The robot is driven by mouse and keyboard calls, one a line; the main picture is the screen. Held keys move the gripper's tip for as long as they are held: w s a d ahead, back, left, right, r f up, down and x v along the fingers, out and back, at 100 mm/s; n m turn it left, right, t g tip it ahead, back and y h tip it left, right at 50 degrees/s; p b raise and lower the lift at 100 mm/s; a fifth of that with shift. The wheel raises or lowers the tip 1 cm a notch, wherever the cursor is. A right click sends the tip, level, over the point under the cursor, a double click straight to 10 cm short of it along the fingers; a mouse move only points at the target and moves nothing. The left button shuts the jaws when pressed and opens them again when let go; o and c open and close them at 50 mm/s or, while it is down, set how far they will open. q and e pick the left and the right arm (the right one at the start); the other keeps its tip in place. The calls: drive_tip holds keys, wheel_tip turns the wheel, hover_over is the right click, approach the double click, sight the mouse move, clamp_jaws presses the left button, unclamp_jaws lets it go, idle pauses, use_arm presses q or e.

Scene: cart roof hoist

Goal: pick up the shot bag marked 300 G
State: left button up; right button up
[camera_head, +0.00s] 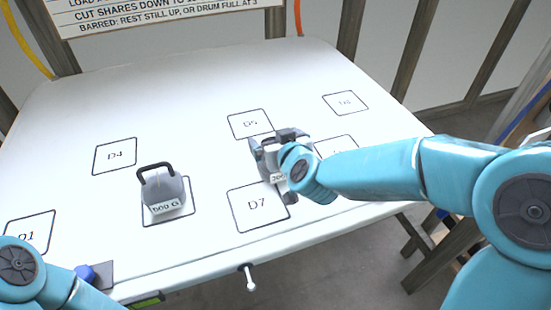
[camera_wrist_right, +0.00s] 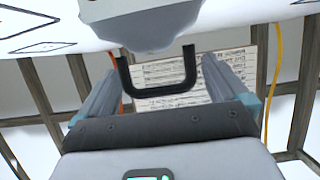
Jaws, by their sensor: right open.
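A grey shot bag with a partly hidden white label (camera_head: 277,178) sits near square D7, mostly covered by my right gripper (camera_head: 273,148). Only the start of its number shows, and it looks like a 3. In the right wrist view the grey bag (camera_wrist_right: 140,25) has its black handle (camera_wrist_right: 160,92) between the two fingers of my right gripper (camera_wrist_right: 160,85). The fingers are apart, one on each side of the handle, with gaps visible. My left gripper is out of view; only part of that arm shows at lower left.
Another grey bag marked 500 G (camera_head: 165,190), with a black handle, stands to the left on the white table (camera_head: 200,110). Printed squares D4 (camera_head: 115,156), D5 (camera_head: 250,124) and D7 (camera_head: 257,205) look empty. A sign (camera_head: 150,12) stands behind the table.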

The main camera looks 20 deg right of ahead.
drive_tip(key=shift+s+r, duration=0.1)
drive_tip(key=shift+s, duration=0.05)
drive_tip(key=c, duration=0.9)
drive_tip(key=shift+o, duration=0.2)
